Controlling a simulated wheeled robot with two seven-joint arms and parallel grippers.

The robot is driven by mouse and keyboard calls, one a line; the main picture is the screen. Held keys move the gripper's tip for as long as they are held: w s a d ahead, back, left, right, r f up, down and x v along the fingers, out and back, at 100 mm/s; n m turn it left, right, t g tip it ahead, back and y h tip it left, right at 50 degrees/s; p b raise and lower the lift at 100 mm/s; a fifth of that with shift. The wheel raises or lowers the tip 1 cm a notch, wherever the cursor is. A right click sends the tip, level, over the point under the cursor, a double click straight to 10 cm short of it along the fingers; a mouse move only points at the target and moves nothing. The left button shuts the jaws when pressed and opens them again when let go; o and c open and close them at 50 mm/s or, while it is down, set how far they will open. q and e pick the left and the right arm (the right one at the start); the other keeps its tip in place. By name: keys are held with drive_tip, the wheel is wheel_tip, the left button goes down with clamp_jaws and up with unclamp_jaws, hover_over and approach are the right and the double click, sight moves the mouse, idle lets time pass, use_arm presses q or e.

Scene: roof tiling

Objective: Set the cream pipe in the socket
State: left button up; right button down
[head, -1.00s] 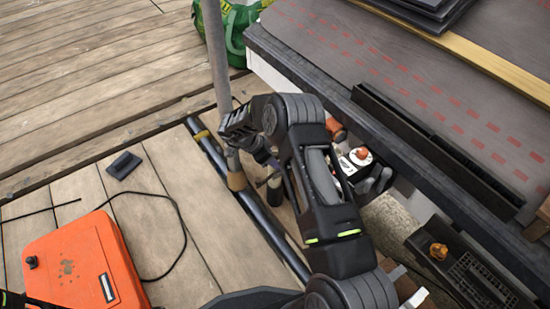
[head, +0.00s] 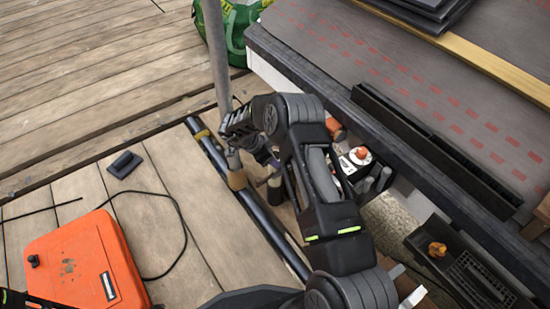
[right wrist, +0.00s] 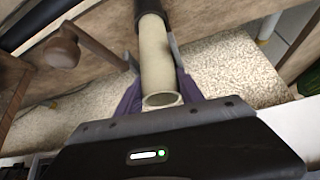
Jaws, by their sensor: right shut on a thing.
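The cream pipe (right wrist: 157,58) shows in the right wrist view, its open near end facing the camera. My right gripper (right wrist: 156,84) is shut on it, with a purple finger on each side. The pipe's far end meets a dark round tube (right wrist: 148,7) at the top edge, which looks like the socket. I cannot tell whether the pipe end is inside it or only in front of it. In the head view my right arm reaches up and to the left, and I cannot make out the pipe there. My left gripper is out of view.
A grey upright pole (head: 217,60) stands close beyond my right arm. The roof edge with a black gutter (head: 425,140) lies to the right. An orange case (head: 85,262) sits on the planks at left. A black tray (head: 470,270) is at lower right. A brown wooden piece (right wrist: 92,42) stands left of the pipe.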

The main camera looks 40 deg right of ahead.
drive_tip(key=shift+s+f+p, duration=0.3)
drive_tip(key=shift+s+f, duration=0.2)
drive_tip(key=shift+f, duration=0.4)
idle(1.0)
drive_tip(key=c, duration=0.6)
unclamp_jaws()
drive_tip(key=shift+f, duration=0.1)
drive_tip(key=shift+d+r+p, duration=0.1)
drive_tip(key=shift+r+p, duration=0.8)
drive_tip(key=shift+p, duration=0.1)
drive_tip(key=shift+c, duration=1.3)
drive_tip(key=o, duration=0.3)
drive_tip(key=shift+r+p, duration=0.3)
wheel_tip(320, 180, up, 3)
drive_tip(key=shift+w+r+p, duration=0.1)
drive_tip(key=shift+w+p, duration=0.05)
drive_tip(key=shift+p, duration=1.05)
drive_tip(key=shift+w+r+p, duration=0.15)
drive_tip(key=shift+r+p, duration=1.6)
drive_tip(key=shift+r, duration=0.2)
